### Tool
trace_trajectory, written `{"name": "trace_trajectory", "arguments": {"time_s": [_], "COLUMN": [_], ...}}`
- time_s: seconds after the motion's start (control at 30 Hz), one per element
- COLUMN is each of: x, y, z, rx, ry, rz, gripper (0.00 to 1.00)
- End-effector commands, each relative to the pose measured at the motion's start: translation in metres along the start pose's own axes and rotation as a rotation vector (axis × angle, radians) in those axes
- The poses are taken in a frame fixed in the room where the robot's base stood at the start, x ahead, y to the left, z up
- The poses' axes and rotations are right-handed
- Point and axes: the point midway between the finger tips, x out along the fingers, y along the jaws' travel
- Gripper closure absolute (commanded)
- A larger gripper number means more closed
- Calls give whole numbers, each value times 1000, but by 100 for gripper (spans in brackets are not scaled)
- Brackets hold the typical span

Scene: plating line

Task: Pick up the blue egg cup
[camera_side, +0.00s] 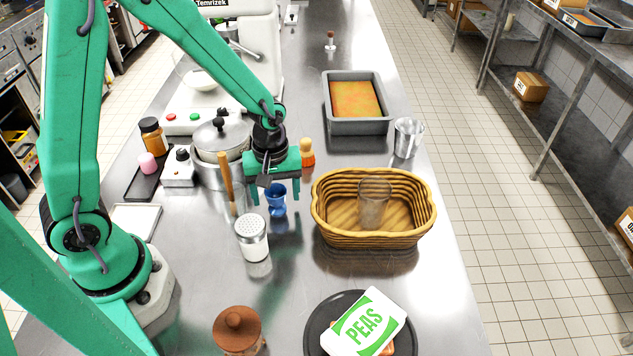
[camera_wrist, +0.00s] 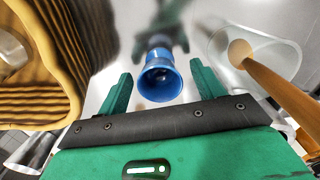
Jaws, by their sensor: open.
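The blue egg cup (camera_side: 276,200) stands on the steel counter, left of the wicker basket. My gripper (camera_side: 276,197) is above and around it in the side view, with its green fingers apart. In the wrist view the egg cup (camera_wrist: 160,76) shows its open, empty bowl ahead of and between the two fingertips (camera_wrist: 161,84). There is a gap on each side of the cup, and neither finger visibly touches it. The cup's base is partly hidden behind its bowl in the wrist view.
The wicker basket (camera_side: 330,224) with a clear glass (camera_side: 374,203) inside is close on the right. A pot (camera_side: 217,140) stands behind. Counter in front of the cup is clear.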

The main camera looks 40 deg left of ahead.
Motion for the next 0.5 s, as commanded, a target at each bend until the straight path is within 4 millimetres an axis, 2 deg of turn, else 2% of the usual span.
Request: {"name": "trace_trajectory", "arguments": {"time_s": [0.2,0.5], "x": [15,16], "y": [0,0], "z": [0,0], "rx": [0,0], "ry": [-1,0], "rz": [-1,0], "gripper": [33,33]}}
